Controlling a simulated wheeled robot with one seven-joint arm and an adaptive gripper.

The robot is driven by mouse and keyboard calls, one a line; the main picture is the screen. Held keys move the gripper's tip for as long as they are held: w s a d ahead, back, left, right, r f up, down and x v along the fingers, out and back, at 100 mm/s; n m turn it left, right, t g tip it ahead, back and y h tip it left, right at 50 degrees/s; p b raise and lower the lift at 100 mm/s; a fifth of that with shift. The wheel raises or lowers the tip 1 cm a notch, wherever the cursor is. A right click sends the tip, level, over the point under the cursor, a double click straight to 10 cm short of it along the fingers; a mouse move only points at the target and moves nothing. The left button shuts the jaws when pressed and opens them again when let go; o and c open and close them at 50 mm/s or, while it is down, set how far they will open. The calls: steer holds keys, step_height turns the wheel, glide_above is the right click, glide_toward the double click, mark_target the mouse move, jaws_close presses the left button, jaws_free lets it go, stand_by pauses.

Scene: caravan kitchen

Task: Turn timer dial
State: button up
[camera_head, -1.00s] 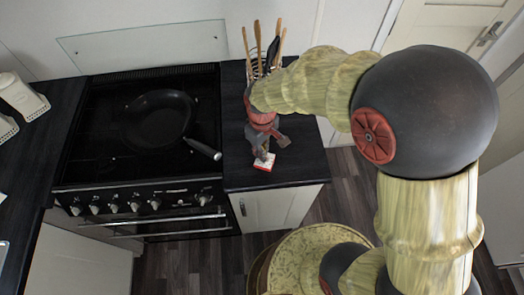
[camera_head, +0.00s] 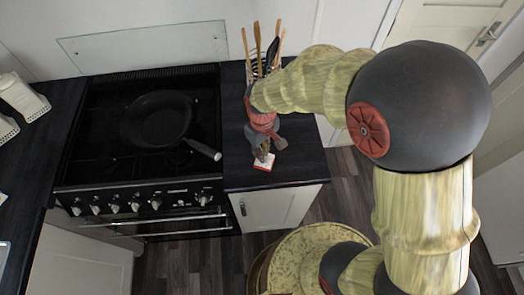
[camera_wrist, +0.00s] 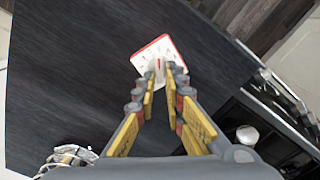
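The timer (camera_head: 264,162) is a small white square with a red edge, lying on the black counter right of the stove. In the wrist view its white face (camera_wrist: 150,50) with dark marks shows just beyond the fingertips. My gripper (camera_head: 264,151) points down at it from above. In the wrist view my gripper (camera_wrist: 168,76) has its two fingers drawn close together, with a narrow gap at the timer's pale dial (camera_wrist: 156,66). The fingers appear shut on the dial, though the fingertips partly hide the contact.
A black pan (camera_head: 158,119) sits on the stove (camera_head: 85,150), its handle pointing toward the counter. A wire utensil holder (camera_head: 257,68) stands behind my gripper at the back of the counter. The black counter (camera_head: 300,165) is clear right of the timer.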

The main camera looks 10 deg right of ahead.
steer(key=o, duration=0.3)
step_height(320, 180, up, 12)
stand_by(0.7)
stand_by(0.5)
steer(key=s+d+r+m+t+b, duration=0.1)
steer(key=s+d+r+m+t, duration=0.4)
steer(key=s+d+r, duration=0.7)
steer(key=shift+s+d+r+m+t+b, duration=0.15)
steer(key=shift+s+d+m+t+b, duration=0.2)
steer(key=shift+s+m, duration=0.4)
steer(key=shift+w+a, duration=0.1)
steer(key=shift+w, duration=0.05)
